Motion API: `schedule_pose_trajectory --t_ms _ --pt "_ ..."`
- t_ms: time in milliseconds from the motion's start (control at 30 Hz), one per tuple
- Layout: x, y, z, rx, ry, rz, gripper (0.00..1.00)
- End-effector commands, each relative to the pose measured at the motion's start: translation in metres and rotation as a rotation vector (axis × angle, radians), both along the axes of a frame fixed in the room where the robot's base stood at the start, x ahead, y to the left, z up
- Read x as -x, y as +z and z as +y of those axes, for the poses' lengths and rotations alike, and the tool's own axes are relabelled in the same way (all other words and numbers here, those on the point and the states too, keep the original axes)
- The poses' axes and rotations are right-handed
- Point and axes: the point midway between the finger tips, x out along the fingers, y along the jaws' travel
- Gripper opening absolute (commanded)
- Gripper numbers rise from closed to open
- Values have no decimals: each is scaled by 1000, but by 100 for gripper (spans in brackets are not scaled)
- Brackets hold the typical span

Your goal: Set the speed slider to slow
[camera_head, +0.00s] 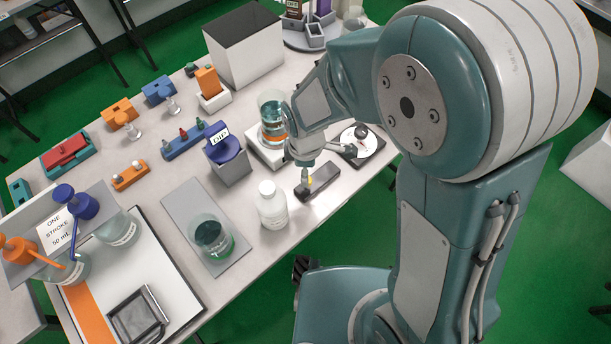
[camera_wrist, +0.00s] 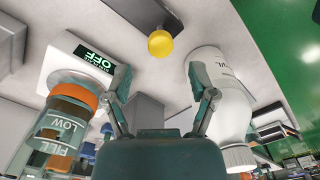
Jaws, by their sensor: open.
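The slider (camera_head: 322,180) is a dark narrow bar near the table's front edge in the head view, with a small yellow knob (camera_head: 309,181) at its near-left part. In the wrist view the round yellow knob (camera_wrist: 160,43) stands out from the dark bar (camera_wrist: 150,11). No slow or fast marks can be read. My gripper (camera_head: 303,160) is above the bar in the head view. In the wrist view my gripper (camera_wrist: 159,76) has its fingers spread apart and empty, with the knob beyond and between the tips. The bar's far end is cut off in the wrist view.
A white bottle (camera_head: 272,207) stands close left of the slider. A beaker with an orange band (camera_head: 272,110) sits on a white unit (camera_head: 262,151), whose display (camera_wrist: 92,59) reads OFF. A dark-liquid beaker (camera_head: 211,238) stands farther left.

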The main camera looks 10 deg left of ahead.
Motion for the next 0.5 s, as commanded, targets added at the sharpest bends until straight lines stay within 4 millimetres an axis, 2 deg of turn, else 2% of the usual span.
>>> schedule_pose_trajectory --t_ms 33,200,500 --pt "1 -10 -1 2 -1 4 73" --pt "0 -33 -1 0 -1 2 73" --pt "0 -43 -1 -1 -2 -1 73"
